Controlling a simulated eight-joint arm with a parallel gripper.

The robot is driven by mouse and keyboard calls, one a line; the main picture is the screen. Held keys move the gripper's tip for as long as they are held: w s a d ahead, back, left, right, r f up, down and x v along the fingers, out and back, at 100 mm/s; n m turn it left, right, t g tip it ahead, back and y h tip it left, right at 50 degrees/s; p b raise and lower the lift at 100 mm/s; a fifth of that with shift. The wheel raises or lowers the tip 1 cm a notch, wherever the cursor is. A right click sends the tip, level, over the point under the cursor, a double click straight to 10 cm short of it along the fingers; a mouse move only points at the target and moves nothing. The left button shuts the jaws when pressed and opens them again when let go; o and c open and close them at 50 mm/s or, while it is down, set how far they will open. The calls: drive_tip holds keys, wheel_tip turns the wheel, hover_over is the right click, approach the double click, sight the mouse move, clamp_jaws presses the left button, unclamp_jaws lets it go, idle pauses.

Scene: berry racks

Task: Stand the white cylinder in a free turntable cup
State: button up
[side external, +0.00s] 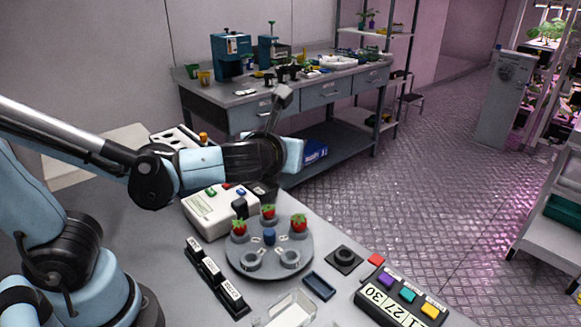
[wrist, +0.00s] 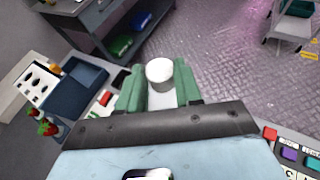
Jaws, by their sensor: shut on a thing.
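The white cylinder (wrist: 159,72) is held between the green fingers of my gripper (wrist: 160,88) in the wrist view. Its round end shows beyond the fingertips. In the side external view the cylinder cannot be made out, and my fingers are mostly hidden behind my arm's end. The grey turntable (side external: 269,270) stands on the bench, in front of and below my arm. Three of its cups hold red strawberries (side external: 299,223). Two front cups, the left one (side external: 251,261) and the right one (side external: 290,260), look empty. A blue knob (side external: 269,237) is at its middle.
A white device (side external: 208,217) with buttons stands behind the turntable. A black labelled rack (side external: 214,279) lies to its left. A clear tray (side external: 291,310), a small blue tray (side external: 319,286), a black ring base (side external: 344,258) and a numbered button panel (side external: 400,306) are at front and right.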

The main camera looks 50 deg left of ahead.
drive_tip(key=s+d+f+n+g+y, duration=0.1)
drive_tip(key=d+f+n, duration=0.1)
drive_tip(key=f, duration=0.1)
drive_tip(key=s+d+f+n+g+y, duration=0.2)
drive_tip(key=d+f, duration=0.1)
drive_tip(key=s+d+f+n+g+y, duration=0.1)
drive_tip(key=s+d+f+g, duration=0.1)
drive_tip(key=d+f, duration=0.1)
drive_tip(key=shift+d+f+n+y, duration=0.2)
drive_tip(key=shift+n+y, duration=0.1)
drive_tip(key=shift+n, duration=0.1)
drive_tip(key=shift+s+d+f, duration=0.1)
drive_tip(key=shift+s+f, duration=0.15)
drive_tip(key=shift+f, duration=1.2)
drive_tip(key=shift+s+d+f, duration=0.1)
drive_tip(key=shift+s+f, duration=0.1)
drive_tip(key=shift+f, duration=1.2)
drive_tip(key=shift+f, duration=0.3)
drive_tip(key=o, duration=1.1)
drive_tip(key=shift+r, duration=0.15)
